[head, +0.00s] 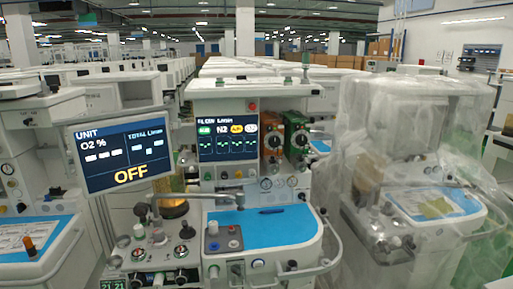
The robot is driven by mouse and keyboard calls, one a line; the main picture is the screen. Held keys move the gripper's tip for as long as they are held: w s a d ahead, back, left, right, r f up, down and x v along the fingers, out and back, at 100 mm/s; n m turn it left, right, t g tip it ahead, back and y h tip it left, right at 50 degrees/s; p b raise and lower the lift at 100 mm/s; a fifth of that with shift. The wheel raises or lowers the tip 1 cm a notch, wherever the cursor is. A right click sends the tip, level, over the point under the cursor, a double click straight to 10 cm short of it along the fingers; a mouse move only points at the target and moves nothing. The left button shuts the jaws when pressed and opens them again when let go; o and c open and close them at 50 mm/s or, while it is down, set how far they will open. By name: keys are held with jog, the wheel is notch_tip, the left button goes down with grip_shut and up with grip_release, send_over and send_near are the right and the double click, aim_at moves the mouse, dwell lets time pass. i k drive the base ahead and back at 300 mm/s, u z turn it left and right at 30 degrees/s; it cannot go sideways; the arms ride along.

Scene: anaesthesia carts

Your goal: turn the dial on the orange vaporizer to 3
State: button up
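The orange vaporizer (272,155) is mounted on the middle anaesthesia cart (225,92), to the right of the flow screen. Its round dial (273,141) faces me, dark with a pale centre. The number the dial points to is too small to read. A green vaporizer (296,122) with a similar dial stands directly to its right. My gripper is not in view.
A monitor (118,152) reading OFF sticks out at the front left. The blue worktop (262,230) holds a pen and a small grey block with knobs. A rail curves around its right side. A plastic-wrapped cart (400,115) stands close on the right; another cart (42,105) stands left.

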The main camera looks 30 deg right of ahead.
aim_at(274, 141)
jog(key=z, duration=0.7)
jog(key=k, duration=0.15)
jog(key=u, duration=2.7)
jog(key=k, duration=0.9)
jog(key=z, duration=0.5)
